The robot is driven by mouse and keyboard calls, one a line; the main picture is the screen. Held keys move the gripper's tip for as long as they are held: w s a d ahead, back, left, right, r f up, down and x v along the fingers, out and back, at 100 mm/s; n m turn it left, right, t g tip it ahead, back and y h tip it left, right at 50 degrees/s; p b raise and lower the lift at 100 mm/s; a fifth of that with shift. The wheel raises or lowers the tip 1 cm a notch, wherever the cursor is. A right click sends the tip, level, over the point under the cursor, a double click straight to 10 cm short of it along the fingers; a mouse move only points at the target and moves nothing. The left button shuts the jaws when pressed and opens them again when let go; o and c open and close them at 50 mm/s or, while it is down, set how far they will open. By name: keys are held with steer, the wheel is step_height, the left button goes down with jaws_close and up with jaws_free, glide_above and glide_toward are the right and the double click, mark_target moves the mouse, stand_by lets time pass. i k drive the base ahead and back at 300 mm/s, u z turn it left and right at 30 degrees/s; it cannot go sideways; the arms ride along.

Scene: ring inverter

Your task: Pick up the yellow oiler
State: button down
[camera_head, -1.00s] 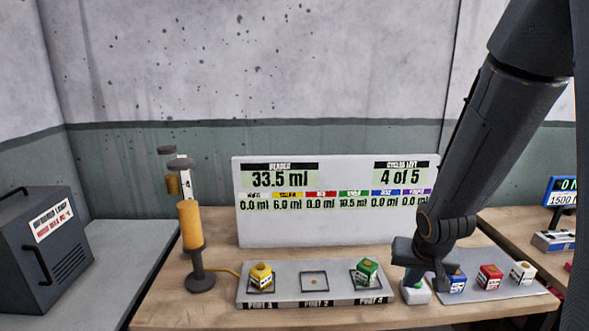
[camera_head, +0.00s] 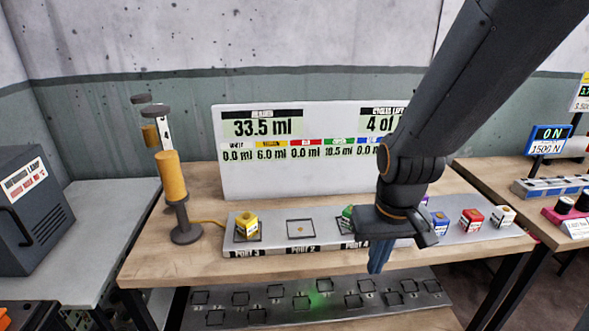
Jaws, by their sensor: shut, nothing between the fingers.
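A green oiler (camera_head: 347,212) on the right port is partly hidden by my gripper. The middle port is empty.
Purple, blue (camera_head: 439,224), red (camera_head: 471,220) and white oilers (camera_head: 502,216) stand on a grey plate at right. A pump stand (camera_head: 173,176) is left of the rail. A readout board (camera_head: 290,170) stands behind. A lower shelf (camera_head: 270,316) has several marked squares.

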mark_target(248, 226)
steer(key=k, duration=0.35)
steer(key=u, duration=0.8)
steer(key=i, duration=0.85)
steer(key=u, duration=0.9)
